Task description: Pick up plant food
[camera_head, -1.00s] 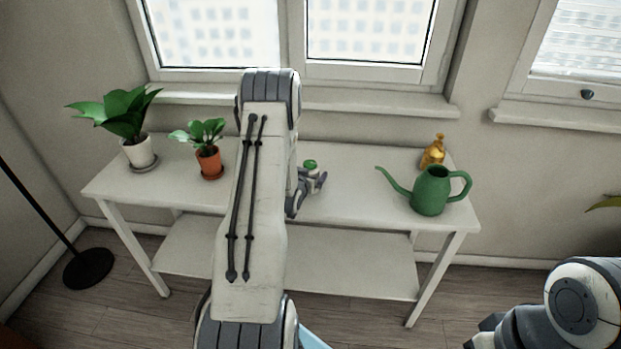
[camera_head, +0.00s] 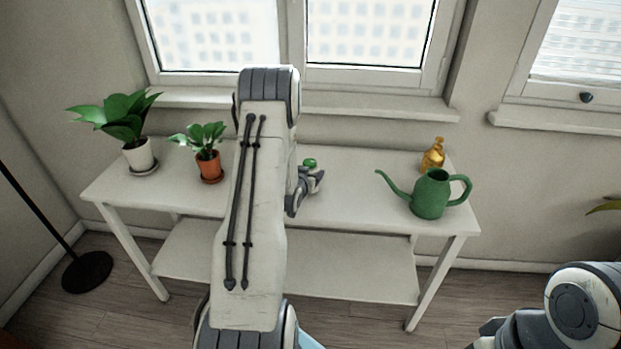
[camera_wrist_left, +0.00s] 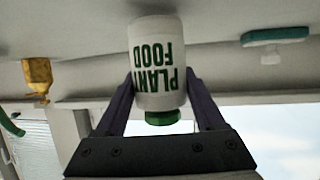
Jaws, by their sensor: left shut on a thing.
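The plant food (camera_wrist_left: 158,62) is a white bottle with green lettering and a green cap, seen upside down in the left wrist view. In the head view its green cap (camera_head: 309,163) shows just right of my left arm; most of the bottle is hidden. My left gripper (camera_head: 313,179) is shut on the bottle over the white table (camera_head: 350,205). In the left wrist view its two dark fingers (camera_wrist_left: 160,92) press on either side of the bottle. I cannot tell whether the bottle touches the table.
A green watering can (camera_head: 430,194) and an amber spray bottle (camera_head: 433,156) stand on the table's right side. Two potted plants, one in a white pot (camera_head: 139,155) and one in an orange pot (camera_head: 209,166), stand on the left. A window (camera_head: 366,35) is behind.

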